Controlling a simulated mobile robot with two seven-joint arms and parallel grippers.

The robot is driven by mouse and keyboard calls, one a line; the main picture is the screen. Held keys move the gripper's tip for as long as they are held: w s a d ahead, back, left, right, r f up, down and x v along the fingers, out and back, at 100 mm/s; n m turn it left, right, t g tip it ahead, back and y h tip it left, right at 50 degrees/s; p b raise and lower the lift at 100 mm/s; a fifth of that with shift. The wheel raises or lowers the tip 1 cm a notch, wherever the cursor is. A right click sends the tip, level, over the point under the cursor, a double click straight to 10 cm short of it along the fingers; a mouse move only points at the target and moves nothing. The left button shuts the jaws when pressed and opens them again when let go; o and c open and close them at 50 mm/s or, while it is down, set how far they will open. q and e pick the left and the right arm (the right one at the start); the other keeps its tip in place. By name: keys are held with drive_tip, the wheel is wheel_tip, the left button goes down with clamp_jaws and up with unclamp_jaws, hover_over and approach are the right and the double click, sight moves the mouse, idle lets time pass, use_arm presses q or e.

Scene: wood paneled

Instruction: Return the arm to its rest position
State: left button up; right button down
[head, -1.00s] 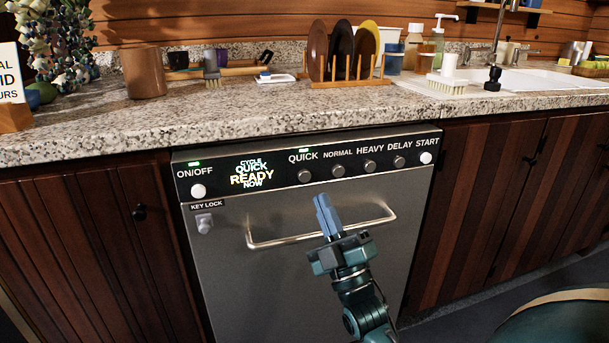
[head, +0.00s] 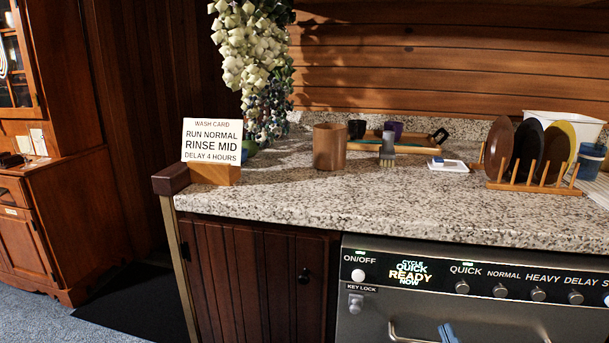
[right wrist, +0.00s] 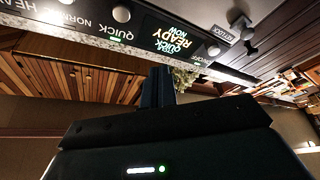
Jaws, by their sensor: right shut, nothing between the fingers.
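My right gripper (head: 449,334) shows only as blue fingertips at the bottom edge of the head view, in front of the dishwasher (head: 380,309). In the right wrist view the same gripper (right wrist: 158,88) has its fingers together with nothing between them. The dishwasher's control panel is above the fingers in that view, apart from them as far as I can tell. The display (head: 410,272) reads cycle quick, ready now. The dishwasher handle (head: 410,337) is partly cut off by the frame. My left gripper is not in view.
A granite counter (head: 330,205) holds a wash card (head: 212,141), a brown cup (head: 329,147), a brush (head: 387,150) and a plate rack (head: 530,186). A wooden cabinet (head: 90,200) stands at the left. Open floor (head: 105,325) lies between it and the counter.

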use_arm(q)
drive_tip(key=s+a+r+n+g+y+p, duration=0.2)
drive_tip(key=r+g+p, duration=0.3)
drive_tip(key=p, duration=1.4)
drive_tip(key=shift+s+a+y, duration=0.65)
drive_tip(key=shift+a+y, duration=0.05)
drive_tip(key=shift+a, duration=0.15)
use_arm(e)
drive_tip(key=s+a+m+g+y, duration=0.1)
drive_tip(key=s+a+m+g, duration=0.2)
drive_tip(key=s+a+g, duration=0.2)
drive_tip(key=s+a+r+m+g+y, duration=0.1)
drive_tip(key=s+a+m+g, duration=0.2)
drive_tip(key=s, duration=0.7)
drive_tip(key=a+g, duration=0.2)
drive_tip(key=g, duration=0.1)
drive_tip(key=shift+s+a+r, duration=0.15)
drive_tip(key=shift+s+a, duration=0.2)
drive_tip(key=shift+s, duration=0.05)
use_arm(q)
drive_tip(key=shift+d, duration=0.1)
use_arm(e)
drive_tip(key=shift+d, duration=0.1)
